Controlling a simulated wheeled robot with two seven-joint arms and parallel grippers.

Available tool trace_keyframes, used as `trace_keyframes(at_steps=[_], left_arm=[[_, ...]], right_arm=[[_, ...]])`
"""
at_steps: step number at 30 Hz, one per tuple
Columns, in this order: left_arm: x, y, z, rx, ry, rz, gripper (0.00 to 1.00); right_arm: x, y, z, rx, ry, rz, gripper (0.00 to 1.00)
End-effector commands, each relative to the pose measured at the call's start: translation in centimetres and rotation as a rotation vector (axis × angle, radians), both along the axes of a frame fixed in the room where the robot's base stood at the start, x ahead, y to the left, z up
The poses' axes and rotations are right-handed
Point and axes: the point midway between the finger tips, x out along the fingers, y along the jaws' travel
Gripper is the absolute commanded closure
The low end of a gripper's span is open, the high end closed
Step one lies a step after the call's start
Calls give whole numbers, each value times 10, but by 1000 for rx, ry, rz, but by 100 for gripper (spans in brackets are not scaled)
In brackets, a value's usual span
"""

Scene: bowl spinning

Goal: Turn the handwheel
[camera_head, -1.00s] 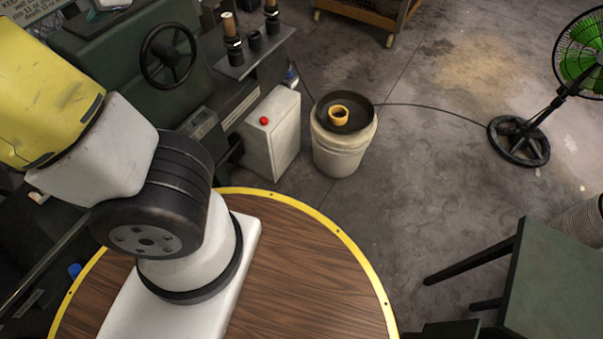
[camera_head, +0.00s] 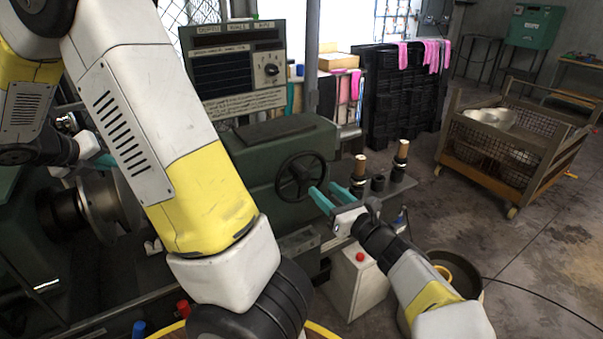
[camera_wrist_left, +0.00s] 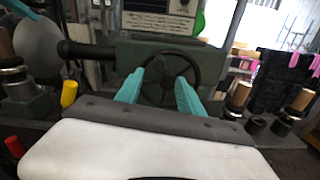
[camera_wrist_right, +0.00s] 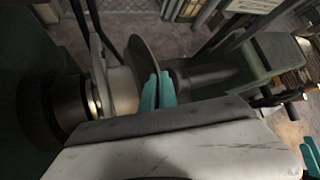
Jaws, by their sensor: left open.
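The handwheel (camera_head: 300,178) is a dark spoked wheel on the front of the green machine. It also shows in the left wrist view (camera_wrist_left: 168,80), straight ahead between the teal fingers. My left gripper (camera_head: 322,188) is open and empty, its fingertips pointing at the wheel's right side in the head view. Whether they touch the rim I cannot tell. My right gripper (camera_wrist_right: 159,75) has its teal fingers close together with nothing seen between them, in front of a metal disc (camera_wrist_right: 143,62). In the head view it is at far left, partly hidden by my arm.
Wooden-topped handles (camera_head: 359,168) stand just right of the handwheel. A white box with a red button (camera_head: 358,280) and a bucket (camera_head: 462,268) stand below. A wire-sided cart (camera_head: 520,150) is at right, with open floor before it.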

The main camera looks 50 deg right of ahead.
Motion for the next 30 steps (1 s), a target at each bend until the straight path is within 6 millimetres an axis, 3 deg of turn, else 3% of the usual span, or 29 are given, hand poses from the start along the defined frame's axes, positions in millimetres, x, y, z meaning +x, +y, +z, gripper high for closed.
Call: trace_keyframes(at_steps=[9,15,28,30], left_arm=[[63,-17,0,-2,1,3,55],[89,-25,0,-1,2,3,55],[98,-28,0,-2,3,1,55],[98,-28,0,-2,3,1,69]], right_arm=[[0,0,0,0,-1,0,100],[0,0,0,0,-1,0,100],[0,0,1,0,-1,0,100],[0,0,1,0,-1,0,100]])
